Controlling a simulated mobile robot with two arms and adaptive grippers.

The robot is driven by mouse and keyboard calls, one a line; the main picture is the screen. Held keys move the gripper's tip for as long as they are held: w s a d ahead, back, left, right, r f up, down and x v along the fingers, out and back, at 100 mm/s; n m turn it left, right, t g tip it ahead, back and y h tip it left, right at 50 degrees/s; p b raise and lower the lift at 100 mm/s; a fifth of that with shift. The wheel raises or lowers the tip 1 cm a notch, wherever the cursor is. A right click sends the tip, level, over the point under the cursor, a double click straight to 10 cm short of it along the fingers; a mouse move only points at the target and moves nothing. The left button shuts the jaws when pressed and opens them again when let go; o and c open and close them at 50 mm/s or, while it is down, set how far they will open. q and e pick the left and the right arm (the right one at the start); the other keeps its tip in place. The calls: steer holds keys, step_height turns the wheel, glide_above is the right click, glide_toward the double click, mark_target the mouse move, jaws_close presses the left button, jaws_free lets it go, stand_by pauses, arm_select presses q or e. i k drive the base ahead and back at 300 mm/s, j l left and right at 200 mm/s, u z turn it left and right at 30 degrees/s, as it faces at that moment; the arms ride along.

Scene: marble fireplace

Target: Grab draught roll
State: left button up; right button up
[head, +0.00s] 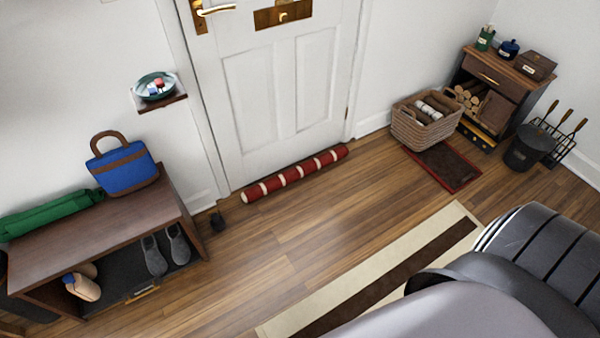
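The draught roll (295,173) is a long red roll with cream bands. It lies on the wooden floor along the foot of the white door (283,85), slanting up to the right in the head view. Nothing covers it. Neither of my grippers shows in this view. A large grey and black part of my own body fills the lower right corner, well apart from the roll.
A bench (105,232) with a blue bag (126,170) and shoes stands at left. A wicker basket (422,130) and cabinet (490,90) stand at right. The floor before the door is clear.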

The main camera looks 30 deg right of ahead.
mark_target(257, 191)
steer(key=i+l, duration=0.2)
steer(key=l, duration=0.15)
steer(key=i+l, duration=0.2)
steer(key=l, duration=0.15)
steer(key=i+l, duration=0.15)
steer(key=l, duration=0.2)
